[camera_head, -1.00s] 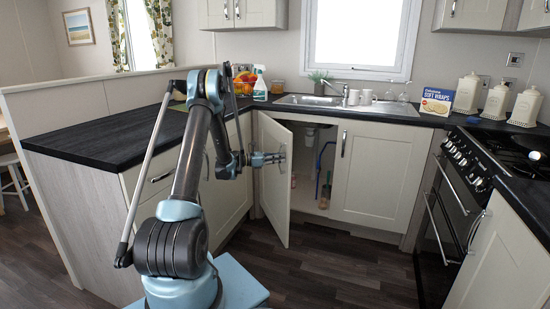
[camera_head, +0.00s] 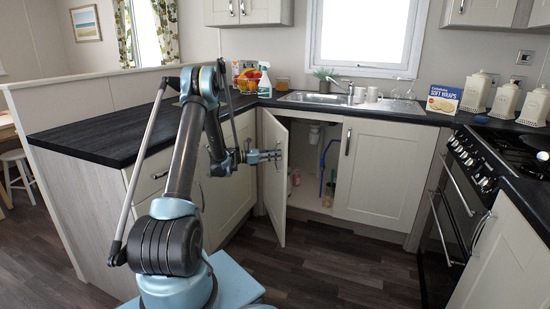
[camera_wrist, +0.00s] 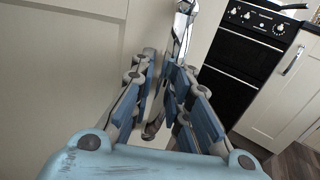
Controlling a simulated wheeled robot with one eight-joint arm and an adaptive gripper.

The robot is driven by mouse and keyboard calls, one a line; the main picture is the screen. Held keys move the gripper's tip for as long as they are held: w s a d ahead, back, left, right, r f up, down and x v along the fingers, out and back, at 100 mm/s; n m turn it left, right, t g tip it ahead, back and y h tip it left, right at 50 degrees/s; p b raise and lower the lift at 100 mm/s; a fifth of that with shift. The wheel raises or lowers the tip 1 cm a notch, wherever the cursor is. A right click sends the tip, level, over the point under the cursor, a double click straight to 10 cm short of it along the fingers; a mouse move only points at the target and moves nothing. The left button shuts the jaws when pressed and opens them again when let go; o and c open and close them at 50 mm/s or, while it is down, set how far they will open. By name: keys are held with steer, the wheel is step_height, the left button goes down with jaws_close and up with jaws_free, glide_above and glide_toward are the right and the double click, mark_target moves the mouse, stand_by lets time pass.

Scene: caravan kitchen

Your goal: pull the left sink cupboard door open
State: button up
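The left sink cupboard door (camera_head: 272,190) stands well open, swung out from the cabinet under the sink. Its silver bar handle (camera_wrist: 182,32) runs between my fingers in the wrist view. My gripper (camera_head: 272,156) is at the upper part of the door's outer face, by its free edge. In the wrist view my gripper (camera_wrist: 163,85) has its blue-padded fingers converging around the handle, shut on it. The cupboard's inside (camera_head: 312,180) shows a white drain pipe, a blue hose and small bottles.
The right sink cupboard door (camera_head: 380,175) is closed. The black oven (camera_head: 450,215) stands to the right. A worktop peninsula (camera_head: 95,137) with drawers is left of the door, close beside my arm. Dark floor (camera_head: 325,265) in front of the sink is clear.

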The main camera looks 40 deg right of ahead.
mark_target(282, 136)
steer(key=shift+s, duration=0.1)
steer(key=shift+r, duration=0.45)
step_height(282, 136, up, 9)
stand_by(0.4)
